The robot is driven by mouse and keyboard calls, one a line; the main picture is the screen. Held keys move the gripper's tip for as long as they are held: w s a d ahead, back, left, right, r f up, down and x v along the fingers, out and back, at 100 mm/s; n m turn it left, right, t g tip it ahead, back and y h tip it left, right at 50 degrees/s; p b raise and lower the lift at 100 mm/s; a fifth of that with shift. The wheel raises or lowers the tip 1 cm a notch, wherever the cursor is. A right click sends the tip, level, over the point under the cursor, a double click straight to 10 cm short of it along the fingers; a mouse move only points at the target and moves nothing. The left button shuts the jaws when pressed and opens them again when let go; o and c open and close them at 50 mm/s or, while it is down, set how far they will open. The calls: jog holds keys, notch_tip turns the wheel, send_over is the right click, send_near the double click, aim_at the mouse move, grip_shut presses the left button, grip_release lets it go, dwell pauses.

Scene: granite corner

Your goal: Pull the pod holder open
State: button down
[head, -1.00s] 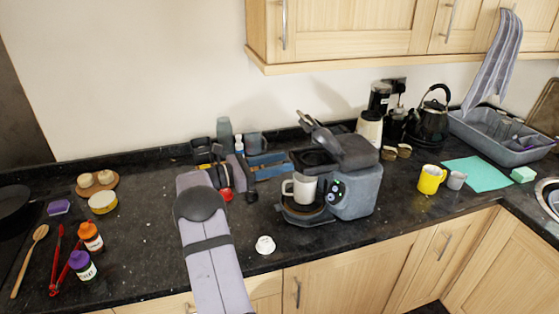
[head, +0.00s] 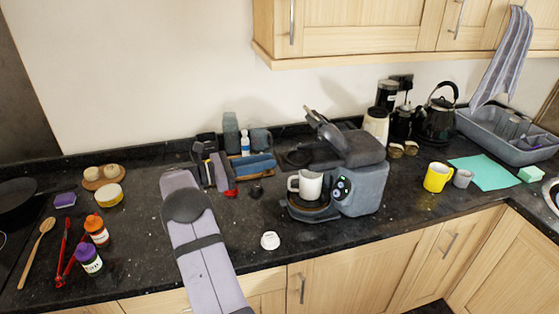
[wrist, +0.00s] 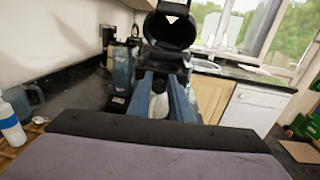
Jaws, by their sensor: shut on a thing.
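The grey coffee machine (head: 362,190) stands on the counter right of my gripper. Its lever and lid (head: 325,125) are raised. The dark pod holder (head: 298,157) sticks out of the machine's left side, above a white mug (head: 309,184) on the drip tray. My gripper (head: 277,163) is at the holder's left end, its blue fingers shut on it. In the wrist view the two fingers (wrist: 163,88) reach forward to the dark holder (wrist: 163,60), below a round black opening. The exact grip on the handle is partly hidden. A white pod (head: 270,240) lies on the counter in front.
Behind my gripper stand a grey bottle (head: 231,134) and a mug (head: 260,142). A yellow mug (head: 437,177) stands right of the machine. The front counter near the pod is mostly clear.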

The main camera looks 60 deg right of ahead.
jog(key=shift+w+a, duration=0.4)
jog(key=c, duration=1.6)
grip_release()
jog(key=shift+w+a, duration=0.1)
jog(key=shift+b+v, duration=1.45)
jog(key=shift+v, duration=2.1)
